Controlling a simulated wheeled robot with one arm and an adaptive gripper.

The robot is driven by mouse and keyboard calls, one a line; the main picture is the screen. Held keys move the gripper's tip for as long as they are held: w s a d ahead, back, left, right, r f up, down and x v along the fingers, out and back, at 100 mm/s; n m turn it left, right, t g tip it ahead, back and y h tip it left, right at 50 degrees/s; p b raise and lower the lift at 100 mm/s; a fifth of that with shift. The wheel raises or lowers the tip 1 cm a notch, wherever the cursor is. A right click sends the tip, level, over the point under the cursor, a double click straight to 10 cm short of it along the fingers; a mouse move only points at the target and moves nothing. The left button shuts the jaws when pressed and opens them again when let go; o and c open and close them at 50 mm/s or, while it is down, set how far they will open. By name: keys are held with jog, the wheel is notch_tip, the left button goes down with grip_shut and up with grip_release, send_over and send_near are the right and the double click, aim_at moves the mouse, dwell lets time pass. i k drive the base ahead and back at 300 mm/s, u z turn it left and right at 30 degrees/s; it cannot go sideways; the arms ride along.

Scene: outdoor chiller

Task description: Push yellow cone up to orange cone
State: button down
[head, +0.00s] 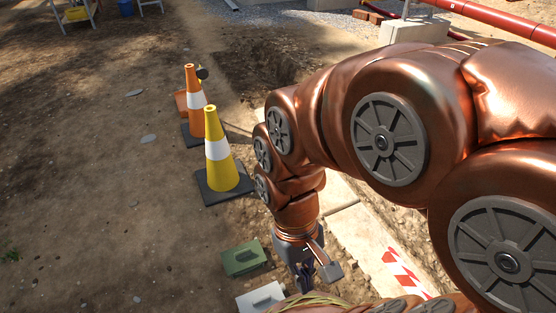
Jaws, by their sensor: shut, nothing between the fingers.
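The yellow cone (220,172) stands upright on its dark square base, with a white band around it. The orange cone (193,117) stands upright just behind it and slightly left, also with a white band and dark base. The yellow cone's upper part overlaps the orange cone's base in the head view, so I cannot tell whether the two bases touch. My gripper (306,284) points down at the lower middle, in front of and to the right of the yellow cone and apart from it. It is shut and empty.
A green box with a handle (243,259) and a white one (260,299) lie left of my gripper. A trench (285,62) lies behind, right of the cones. A red-and-white striped marking (403,272) is at right. Open dirt lies left, with flat stones.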

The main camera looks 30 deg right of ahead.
aim_at(224, 178)
jog(key=z, duration=2.05)
jog(key=k, duration=1.3)
jog(key=u, duration=2)
jog(key=i, duration=1)
